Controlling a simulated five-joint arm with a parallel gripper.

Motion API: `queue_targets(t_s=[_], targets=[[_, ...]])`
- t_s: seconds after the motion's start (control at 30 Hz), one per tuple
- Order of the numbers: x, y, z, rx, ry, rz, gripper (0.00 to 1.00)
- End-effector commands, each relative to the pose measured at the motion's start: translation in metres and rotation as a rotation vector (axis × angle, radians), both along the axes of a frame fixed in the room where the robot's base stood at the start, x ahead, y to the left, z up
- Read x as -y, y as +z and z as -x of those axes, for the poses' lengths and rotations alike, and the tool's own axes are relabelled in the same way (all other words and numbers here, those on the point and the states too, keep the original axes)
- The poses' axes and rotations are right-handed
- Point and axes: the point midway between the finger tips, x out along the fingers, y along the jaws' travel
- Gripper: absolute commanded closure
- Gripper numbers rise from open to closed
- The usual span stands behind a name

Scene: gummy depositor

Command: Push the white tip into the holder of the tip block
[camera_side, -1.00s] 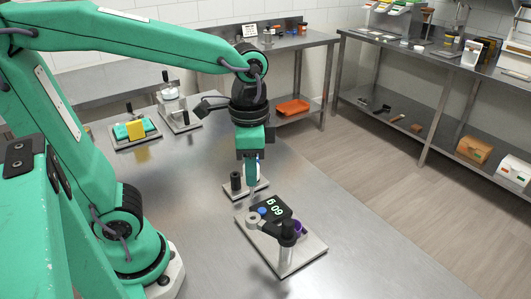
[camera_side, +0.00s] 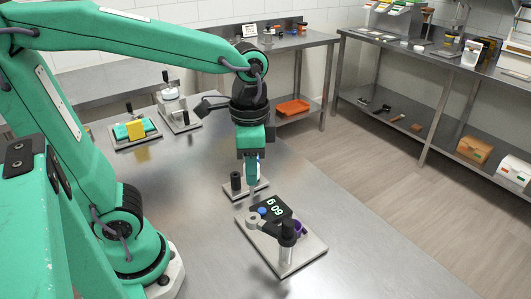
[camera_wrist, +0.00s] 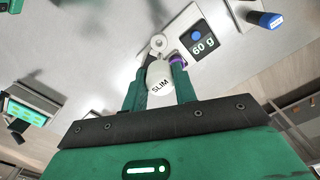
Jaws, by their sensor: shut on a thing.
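My gripper (camera_wrist: 162,92) is shut on a white piece marked SLIM (camera_wrist: 160,77), which I take to be the white tip. In the side view my gripper (camera_side: 252,192) points down just behind the block with the 60 g display (camera_side: 278,208). A pale ring-shaped holder (camera_side: 252,219) stands at that block's left edge, just below the fingertips. In the wrist view the ring (camera_wrist: 158,43) lies just beyond the tip, and the display (camera_wrist: 202,46) is to its right. I cannot tell whether tip and ring touch. Which part is the tip block is unclear.
A purple ring (camera_side: 299,227) and a black-topped clear cylinder (camera_side: 287,246) stand on the block's right. A small plate with a black post (camera_side: 236,182) is close behind. A tray with a yellow piece (camera_side: 138,128) lies further left. The table's right front (camera_side: 365,260) is clear.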

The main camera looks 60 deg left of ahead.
Motion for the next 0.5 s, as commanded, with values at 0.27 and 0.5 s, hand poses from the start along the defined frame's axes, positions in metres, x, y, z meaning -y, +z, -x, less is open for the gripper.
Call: queue_targets(t_s=[0.27, 0.5], targets=[[-0.02, -0.003, -0.016, 0.0, 0.068, 0.0, 1.0], [-0.058, -0.01, -0.038, -0.001, 0.178, 0.0, 1.0]])
